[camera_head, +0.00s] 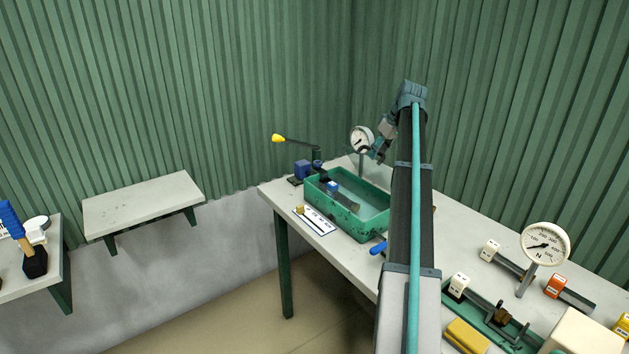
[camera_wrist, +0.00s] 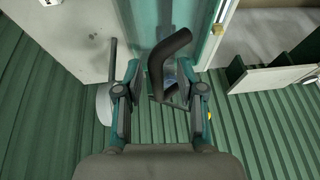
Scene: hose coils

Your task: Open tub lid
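The green tub (camera_head: 376,228) stands on the table at the far end. Its top looks open in the head view, with a pale inside and a blue-ended dark piece in it; I cannot make out a separate lid. A black lever with a yellow knob (camera_head: 278,138) stands behind the tub. My gripper (camera_head: 380,156) is above the back right of the tub, near the small gauge. In the wrist view my gripper (camera_wrist: 160,92) is open. A dark bent bar (camera_wrist: 156,72) shows between its fingers; whether they touch is unclear. A strip of green tub (camera_wrist: 205,25) shows beyond.
A small dial gauge (camera_head: 361,139) stands close beside my gripper. A white card (camera_head: 314,220) lies in front of the tub. A larger gauge (camera_head: 545,243) and several blocks occupy the near table. A bare shelf (camera_head: 143,203) hangs at left; corrugated green walls close off the back.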

